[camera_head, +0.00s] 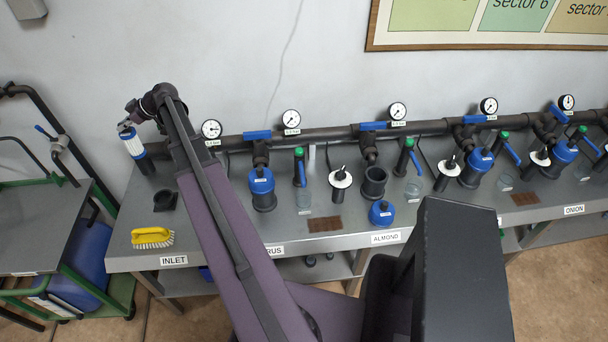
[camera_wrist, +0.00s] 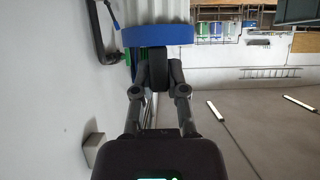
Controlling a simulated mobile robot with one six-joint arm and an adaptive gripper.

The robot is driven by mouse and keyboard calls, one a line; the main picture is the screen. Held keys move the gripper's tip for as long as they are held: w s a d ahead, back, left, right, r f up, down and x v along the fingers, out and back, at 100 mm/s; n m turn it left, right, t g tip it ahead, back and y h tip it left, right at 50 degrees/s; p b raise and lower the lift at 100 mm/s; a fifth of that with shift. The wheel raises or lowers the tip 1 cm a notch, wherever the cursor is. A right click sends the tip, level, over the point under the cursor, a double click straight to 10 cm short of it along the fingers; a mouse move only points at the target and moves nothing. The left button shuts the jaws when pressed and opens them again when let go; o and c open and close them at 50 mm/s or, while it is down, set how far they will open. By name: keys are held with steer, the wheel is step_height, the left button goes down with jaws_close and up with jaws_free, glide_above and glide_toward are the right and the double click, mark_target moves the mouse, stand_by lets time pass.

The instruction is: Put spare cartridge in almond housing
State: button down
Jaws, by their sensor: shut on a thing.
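The spare cartridge (camera_head: 133,142) is white with blue ends and stands roughly upright at the far left of the bench. My gripper (camera_head: 127,124) is shut on its upper end. In the wrist view my gripper (camera_wrist: 158,75) is at the cartridge's blue rim (camera_wrist: 157,35), with the white pleated body beyond it. The almond housing (camera_head: 375,184) is a dark, open-topped cup under the pipe, behind the ALMOND label (camera_head: 386,238). A blue cap (camera_head: 381,213) sits on the bench in front of it. The cartridge is far to the left of the housing.
A dark empty holder (camera_head: 164,201) and a yellow brush (camera_head: 152,237) are on the bench's left end. A closed blue housing (camera_head: 262,189), green-topped valves and a post with a white disc (camera_head: 340,180) stand between cartridge and almond housing. The pipe (camera_head: 330,133) with gauges runs behind.

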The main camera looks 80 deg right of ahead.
steer(key=shift+r+p, duration=1.2)
steer(key=shift+r, duration=0.55)
steer(key=shift+s+d, duration=0.1)
